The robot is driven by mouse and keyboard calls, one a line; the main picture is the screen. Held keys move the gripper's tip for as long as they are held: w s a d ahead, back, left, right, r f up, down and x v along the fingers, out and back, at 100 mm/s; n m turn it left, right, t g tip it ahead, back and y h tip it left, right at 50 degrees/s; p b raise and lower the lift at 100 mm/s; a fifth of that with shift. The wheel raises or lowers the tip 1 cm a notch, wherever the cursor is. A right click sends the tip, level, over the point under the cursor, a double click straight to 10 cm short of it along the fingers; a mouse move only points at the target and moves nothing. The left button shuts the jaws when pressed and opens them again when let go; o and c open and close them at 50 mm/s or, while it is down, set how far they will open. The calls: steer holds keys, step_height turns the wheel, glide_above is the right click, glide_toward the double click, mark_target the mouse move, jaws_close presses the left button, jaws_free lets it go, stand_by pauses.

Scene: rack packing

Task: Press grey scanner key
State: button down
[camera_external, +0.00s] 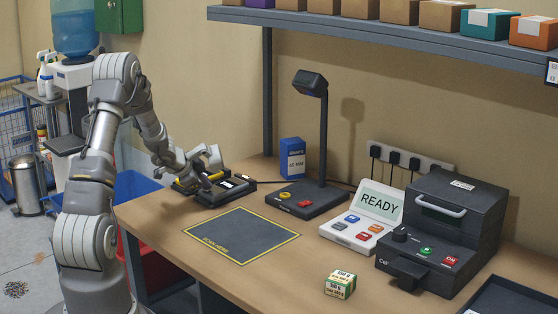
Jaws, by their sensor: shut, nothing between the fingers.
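A light console with a tilted screen reading READY (379,203) stands right of the middle of the table. It has several coloured keys, and a grey key (340,226) sits at its front left, below a blue key (351,218). My gripper (207,188) is shut and empty. It is far to the left of the console, low over or at a black tray (240,191) with yellow and white pieces. Whether it touches the tray cannot be told.
A black scanner stand (322,150) with yellow and red buttons on its base stands between my gripper and the console. A dark yellow-edged mat (240,234) lies in front. A small green-and-white box (340,286) and a black machine (447,220) are at right.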

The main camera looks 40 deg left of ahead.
mark_target(205, 192)
stand_by(0.6)
steer(key=shift+r+p, duration=0.5)
steer(key=shift+p, duration=0.2)
steer(key=shift+r, duration=0.1)
step_height(205, 192, up, 6)
steer(key=p, duration=0.6)
steer(key=shift+p, duration=0.35)
